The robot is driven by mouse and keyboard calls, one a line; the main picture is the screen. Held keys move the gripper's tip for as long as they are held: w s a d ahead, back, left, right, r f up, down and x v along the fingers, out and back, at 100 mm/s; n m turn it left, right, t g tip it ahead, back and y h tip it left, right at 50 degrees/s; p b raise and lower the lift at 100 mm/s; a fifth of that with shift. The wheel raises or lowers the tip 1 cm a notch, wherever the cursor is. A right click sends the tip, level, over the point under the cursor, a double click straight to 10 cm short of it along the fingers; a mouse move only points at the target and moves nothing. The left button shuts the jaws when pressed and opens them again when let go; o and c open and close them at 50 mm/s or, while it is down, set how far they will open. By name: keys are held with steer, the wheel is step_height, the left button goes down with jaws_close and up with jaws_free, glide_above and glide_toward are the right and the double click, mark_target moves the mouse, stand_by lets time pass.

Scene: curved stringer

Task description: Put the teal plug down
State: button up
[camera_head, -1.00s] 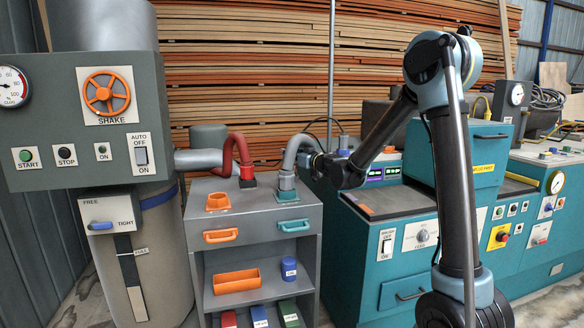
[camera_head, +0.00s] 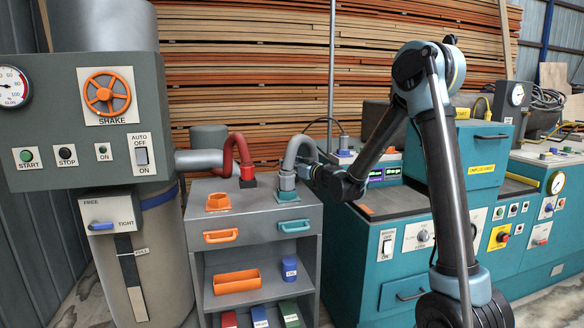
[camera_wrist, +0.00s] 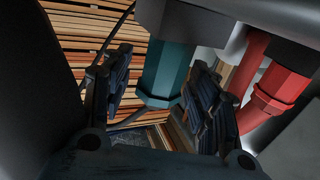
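The teal plug, a dark teal six-sided piece (camera_wrist: 165,72), shows in the wrist view below a grey part, between my finger pads. My gripper (camera_wrist: 158,90) is open around it. A gap shows on the left side of the plug, and the right pad is close beside it; I cannot tell if that pad touches. In the head view my gripper (camera_head: 318,174) is just right of the grey bent hose (camera_head: 290,158). The hose's lower end stands above a teal socket (camera_head: 288,196) on the grey cart top. The teal plug cannot be made out in the head view.
A red hose with a red cuff (camera_head: 247,173) stands left of the grey hose and is close on the right in the wrist view (camera_wrist: 275,95). An orange socket (camera_head: 217,202) is on the cart (camera_head: 255,212). A teal machine (camera_head: 385,265) is to the right.

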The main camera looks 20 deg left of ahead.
steer(key=s+d+g+h, duration=0.1)
steer(key=s+d+g, duration=0.1)
steer(key=s+d, duration=1.15)
steer(key=s+d+f+m+g+h, duration=0.2)
steer(key=s+d+f+m+h, duration=0.1)
steer(key=s+d, duration=0.6)
steer(key=s+d+f+m+g+h, duration=0.2)
steer(key=s+d+f+m+h, duration=0.2)
steer(key=d, duration=1.2)
steer(key=s+d+f+m+g+h, duration=0.2)
steer(key=s+d+f+h, duration=0.4)
steer(key=s+d+f, duration=0.4)
steer(key=s+d+m, duration=0.1)
steer(key=s+d, duration=0.2)
steer(key=s, duration=0.2)
steer(key=shift+s+d+m+h, duration=0.25)
steer(key=shift+d+m+h, duration=0.05)
steer(key=shift+m+h, duration=0.1)
